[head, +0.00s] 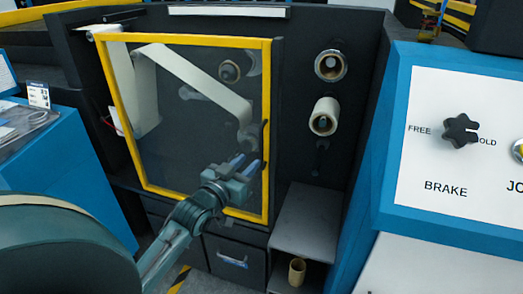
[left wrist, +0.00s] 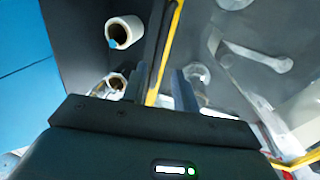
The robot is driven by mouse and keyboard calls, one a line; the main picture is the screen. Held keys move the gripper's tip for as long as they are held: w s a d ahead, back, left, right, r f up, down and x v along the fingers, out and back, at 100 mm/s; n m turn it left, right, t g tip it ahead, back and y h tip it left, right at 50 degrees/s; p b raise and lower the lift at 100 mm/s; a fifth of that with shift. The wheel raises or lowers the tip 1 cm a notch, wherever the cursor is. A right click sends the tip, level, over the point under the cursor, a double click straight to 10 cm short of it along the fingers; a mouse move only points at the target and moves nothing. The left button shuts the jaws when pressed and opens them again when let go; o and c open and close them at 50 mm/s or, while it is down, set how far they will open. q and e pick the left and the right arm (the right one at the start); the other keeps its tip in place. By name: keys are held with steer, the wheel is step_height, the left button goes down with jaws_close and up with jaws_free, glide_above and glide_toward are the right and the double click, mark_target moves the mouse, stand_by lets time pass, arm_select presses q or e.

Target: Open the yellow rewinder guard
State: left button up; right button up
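The yellow rewinder guard (head: 267,85) is a yellow frame around a clear panel and looks closed across the front of the dark machine. A dark upright handle (head: 264,138) is on its right side. My left gripper (head: 246,164) is in front of the guard's lower right part, just below and left of the handle. Its two fingers are apart, with nothing visibly held. In the left wrist view the fingers (left wrist: 161,88) point towards the guard, and its yellow edge (left wrist: 166,55) shows between them. I cannot tell whether they touch it. My right gripper is not in view.
Two roll cores on spindles (head: 330,65) (head: 324,117) stick out right of the guard. A loose core (head: 297,270) stands in a grey open bin below. A blue-edged panel with a black brake knob (head: 460,131) is at right. A blue bench (head: 62,165) is at left.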

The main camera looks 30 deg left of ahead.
mark_target(260, 152)
arm_select(q)
steer(key=w, duration=0.7)
steer(key=shift+w+a, duration=0.15)
steer(key=shift+w, duration=0.2)
steer(key=shift+c, duration=0.2)
jaws_close()
